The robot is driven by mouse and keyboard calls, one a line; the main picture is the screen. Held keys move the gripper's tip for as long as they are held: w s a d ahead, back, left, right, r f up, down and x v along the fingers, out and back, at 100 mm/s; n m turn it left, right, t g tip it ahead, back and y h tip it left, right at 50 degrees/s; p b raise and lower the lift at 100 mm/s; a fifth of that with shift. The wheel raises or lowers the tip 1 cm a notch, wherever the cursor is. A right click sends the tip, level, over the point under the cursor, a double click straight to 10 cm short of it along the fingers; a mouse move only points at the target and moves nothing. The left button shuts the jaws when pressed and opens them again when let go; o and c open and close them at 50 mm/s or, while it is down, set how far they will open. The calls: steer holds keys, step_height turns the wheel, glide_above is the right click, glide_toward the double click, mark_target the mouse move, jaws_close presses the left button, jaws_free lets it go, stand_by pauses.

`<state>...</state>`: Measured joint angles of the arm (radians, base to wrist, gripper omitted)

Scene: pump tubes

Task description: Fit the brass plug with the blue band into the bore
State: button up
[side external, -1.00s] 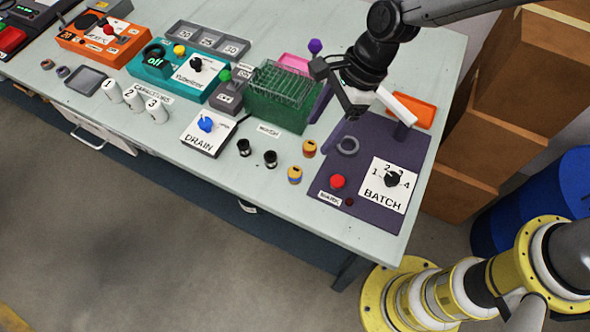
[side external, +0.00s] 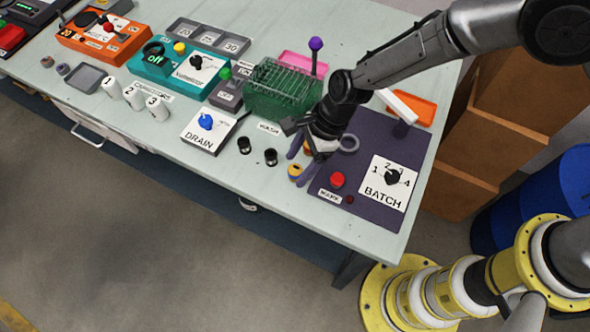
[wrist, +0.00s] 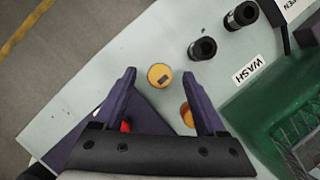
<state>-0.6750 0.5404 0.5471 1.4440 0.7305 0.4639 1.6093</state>
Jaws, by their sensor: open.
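The brass plug with the blue band (side external: 295,170) stands on the pale bench, partly covered by a finger in the side view. In the wrist view a brass plug top (wrist: 158,75) with a dark mark shows between my fingertips; its band is not visible there. My gripper (side external: 300,161) is open, pointing down over it, with space on both sides. A second brass plug (wrist: 186,114) is partly behind the right finger in the wrist view. Two black cylinders (side external: 270,157) (side external: 244,145) stand left of my gripper. I cannot tell which opening is the bore.
A purple panel (side external: 362,205) with a red button (side external: 337,180), BATCH dial (side external: 391,177) and grey ring (side external: 349,142) lies right of my gripper. The green rack (side external: 280,95) stands behind. The DRAIN box (side external: 208,130) is left. Bench in front is clear.

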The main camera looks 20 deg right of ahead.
steer(key=shift+a+f, duration=0.15)
steer(key=shift+f, duration=0.2)
jaws_close()
steer(key=shift+r, duration=0.2)
